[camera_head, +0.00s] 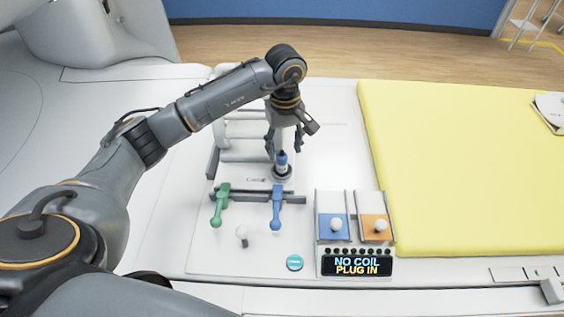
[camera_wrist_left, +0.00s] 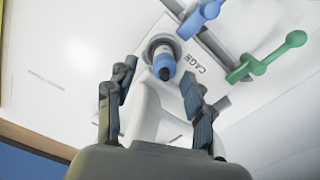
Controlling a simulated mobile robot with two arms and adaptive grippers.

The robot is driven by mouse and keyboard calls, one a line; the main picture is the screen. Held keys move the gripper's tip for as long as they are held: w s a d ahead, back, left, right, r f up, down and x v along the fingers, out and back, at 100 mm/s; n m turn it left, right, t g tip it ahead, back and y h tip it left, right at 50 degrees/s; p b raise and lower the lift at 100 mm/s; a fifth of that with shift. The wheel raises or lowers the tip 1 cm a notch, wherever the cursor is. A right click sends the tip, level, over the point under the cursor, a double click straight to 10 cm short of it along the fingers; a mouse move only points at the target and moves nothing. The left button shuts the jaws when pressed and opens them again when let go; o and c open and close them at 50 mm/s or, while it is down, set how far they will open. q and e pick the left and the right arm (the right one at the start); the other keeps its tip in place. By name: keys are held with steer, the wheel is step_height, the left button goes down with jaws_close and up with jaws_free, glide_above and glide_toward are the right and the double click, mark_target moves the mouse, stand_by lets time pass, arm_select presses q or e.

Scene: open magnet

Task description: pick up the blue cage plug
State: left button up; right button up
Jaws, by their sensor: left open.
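The blue cage plug (camera_head: 282,160) stands upright in a grey round socket (camera_head: 282,174) on the white panel. In the left wrist view the plug (camera_wrist_left: 164,66) shows end-on, with its dark tip toward the camera and the word CAGE printed beside the socket. My left gripper (camera_head: 284,150) is above the plug and pointing down, with its fingers apart. In the wrist view the plug lies between and beyond the open fingertips of the left gripper (camera_wrist_left: 157,82); I see no clear contact. My right gripper is not in view.
A green lever (camera_head: 220,205) and a blue lever (camera_head: 276,208) stand in front of the socket. A display (camera_head: 356,266) reads NO COIL PLUG IN. A yellow mat (camera_head: 460,170) lies right.

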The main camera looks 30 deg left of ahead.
mark_target(282, 155)
arm_select(q)
steer(key=f, duration=0.1)
steer(key=f+p, duration=0.2)
steer(key=f, duration=0.1)
steer(key=shift+s+a+f, duration=0.1)
steer(key=shift+s+a, duration=0.1)
steer(key=shift+s, duration=0.05)
steer(key=shift+f, duration=0.35)
steer(key=shift+c, duration=0.4)
jaws_close()
